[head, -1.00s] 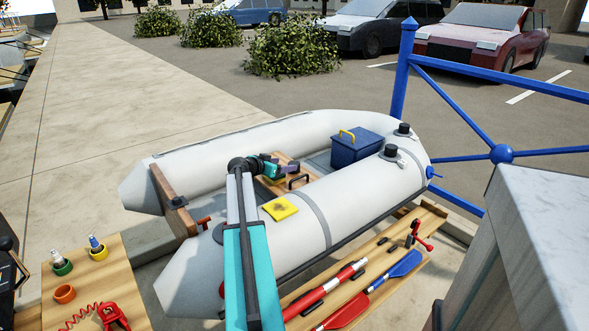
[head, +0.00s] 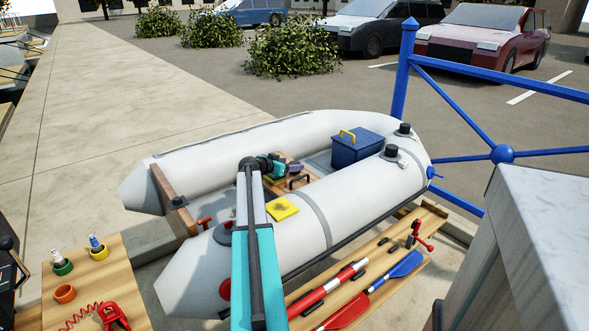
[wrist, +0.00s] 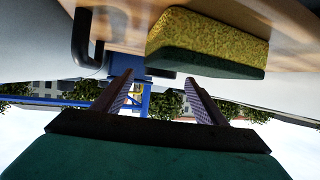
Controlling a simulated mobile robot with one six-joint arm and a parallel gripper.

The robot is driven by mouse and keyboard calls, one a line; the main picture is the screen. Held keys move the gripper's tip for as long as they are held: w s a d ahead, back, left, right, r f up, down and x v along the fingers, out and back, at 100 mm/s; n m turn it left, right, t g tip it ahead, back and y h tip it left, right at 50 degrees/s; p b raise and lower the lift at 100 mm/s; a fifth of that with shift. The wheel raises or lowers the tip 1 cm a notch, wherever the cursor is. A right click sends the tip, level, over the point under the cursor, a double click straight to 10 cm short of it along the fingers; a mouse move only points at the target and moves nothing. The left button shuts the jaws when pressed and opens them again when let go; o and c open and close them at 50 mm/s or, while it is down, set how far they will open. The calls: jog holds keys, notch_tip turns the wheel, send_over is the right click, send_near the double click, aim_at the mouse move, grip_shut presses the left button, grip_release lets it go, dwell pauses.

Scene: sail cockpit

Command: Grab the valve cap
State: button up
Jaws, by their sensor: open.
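An inflatable dinghy (head: 300,235) lies in the middle of the head view. Two black, cap-like fittings stand on its tubes near the right end, the far one (head: 404,129) and the near one (head: 390,150). A dark grey disc (head: 222,234) sits on the near tube beside my arm, partly hidden. I cannot tell which of these is the valve cap. My gripper (wrist: 160,78) is open and empty, inside the dinghy by the wooden seat (head: 311,171).
A black handle (head: 299,182) stands on the seat close to my gripper. A blue box (head: 357,151) sits inside the dinghy. A yellow cloth (head: 283,208) lies on the near tube. Blue railing (head: 480,93) stands to the right, with a plank of paddles (head: 402,266) in front.

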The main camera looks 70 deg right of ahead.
aim_at(294, 163)
jog(key=shift+x, duration=1.9)
jog(key=c, duration=1.1)
jog(key=shift+o, duration=0.2)
jog(key=shift+r, duration=0.1)
jog(key=shift+r+p, duration=0.35)
jog(key=shift+r, duration=4.6)
